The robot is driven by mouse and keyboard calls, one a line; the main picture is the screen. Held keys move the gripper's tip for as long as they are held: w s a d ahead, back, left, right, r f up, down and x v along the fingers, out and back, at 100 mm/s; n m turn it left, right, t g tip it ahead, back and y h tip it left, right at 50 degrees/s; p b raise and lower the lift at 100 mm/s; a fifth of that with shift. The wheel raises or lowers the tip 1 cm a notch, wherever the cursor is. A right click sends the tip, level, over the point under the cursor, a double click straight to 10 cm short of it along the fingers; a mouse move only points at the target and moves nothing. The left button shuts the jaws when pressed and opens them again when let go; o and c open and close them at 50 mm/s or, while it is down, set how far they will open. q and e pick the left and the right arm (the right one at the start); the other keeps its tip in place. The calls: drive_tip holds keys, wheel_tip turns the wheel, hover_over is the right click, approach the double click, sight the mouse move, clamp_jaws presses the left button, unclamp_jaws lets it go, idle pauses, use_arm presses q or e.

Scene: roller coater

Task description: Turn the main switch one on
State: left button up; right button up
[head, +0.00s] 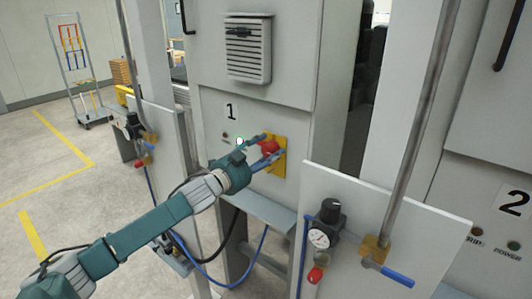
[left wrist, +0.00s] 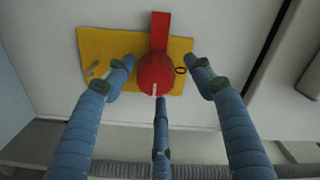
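The main switch one is a red rotary knob (head: 268,146) on a yellow plate (head: 280,168), on the grey cabinet marked 1. In the left wrist view the knob (left wrist: 156,76) has a red bar standing straight up from it and a white mark at its lower edge. The yellow plate (left wrist: 100,47) shows behind it. My left gripper (head: 266,149) is at the knob with its blue fingers spread. In the left wrist view two fingers are left and right of the knob, with gaps, and a third is below; whether that one touches is unclear. My right gripper is not in view.
A lit green-white lamp (head: 240,141) is left of the switch. A panel with a gauge (head: 319,238) and a blue-handled valve (head: 388,272) stands front right. Another panel (head: 165,125) is at left, near my arm. A cabinet marked 2 (head: 515,203) is at right.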

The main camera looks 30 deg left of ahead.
use_arm(q)
drive_tip(key=shift+f, duration=0.15)
drive_tip(key=shift+s+a+f, duration=0.1)
drive_tip(key=shift+s+f, duration=0.05)
drive_tip(key=shift+s, duration=0.3)
drive_tip(key=s, duration=1.1)
drive_tip(key=shift+a+r, duration=0.2)
drive_tip(key=shift+a, duration=0.2)
